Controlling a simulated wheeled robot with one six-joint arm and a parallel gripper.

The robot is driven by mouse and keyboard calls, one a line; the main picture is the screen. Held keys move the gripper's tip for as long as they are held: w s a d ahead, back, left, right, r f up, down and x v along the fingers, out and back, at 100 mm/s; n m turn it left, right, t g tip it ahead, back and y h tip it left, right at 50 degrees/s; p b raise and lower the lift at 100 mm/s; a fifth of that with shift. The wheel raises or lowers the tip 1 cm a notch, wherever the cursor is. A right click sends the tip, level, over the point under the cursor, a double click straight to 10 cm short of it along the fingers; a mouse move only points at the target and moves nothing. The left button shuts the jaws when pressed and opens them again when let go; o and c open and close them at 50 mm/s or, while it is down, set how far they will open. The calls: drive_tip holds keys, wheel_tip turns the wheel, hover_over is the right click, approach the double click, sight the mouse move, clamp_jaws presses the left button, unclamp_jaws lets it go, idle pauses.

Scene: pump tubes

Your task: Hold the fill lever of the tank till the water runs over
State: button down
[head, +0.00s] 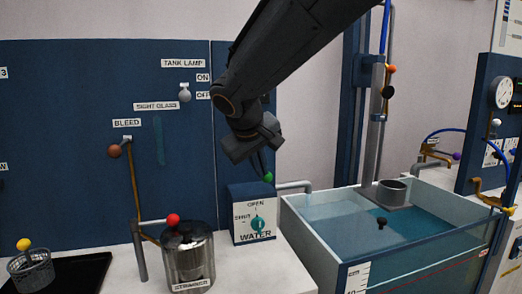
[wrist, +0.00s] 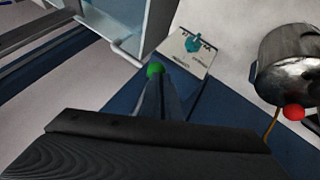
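The tank (head: 297,204) is a large clear-walled basin at the right, holding teal water with its surface below the rim. A green knob (head: 268,177) stands behind the WATER box, beside the spout over the tank; it looks like the fill lever, whose arm is hidden. It also shows in the wrist view (wrist: 155,70). My gripper (head: 263,172) points down at this knob from above, its two fingers close together. The fingertips (wrist: 162,80) are right at the knob, touching or nearly so; I cannot tell which. No water is seen running over.
The WATER box (head: 255,215) with a teal dial stands left of the tank. A steel strainer (head: 188,262) and a red-knobbed lever (head: 172,220) are left of it. A grey cup (head: 392,192) and a black knob (head: 381,222) are at the tank. A wire basket (head: 32,272) sits far left.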

drive_tip(key=shift+s+d+f, duration=0.15)
drive_tip(key=shift+d+f, duration=0.05)
drive_tip(key=shift+f, duration=0.3)
idle(1.6)
idle(1.8)
drive_tip(key=a+p+v, duration=0.1)
drive_tip(key=v, duration=1.2)
drive_tip(key=shift+s, duration=0.3)
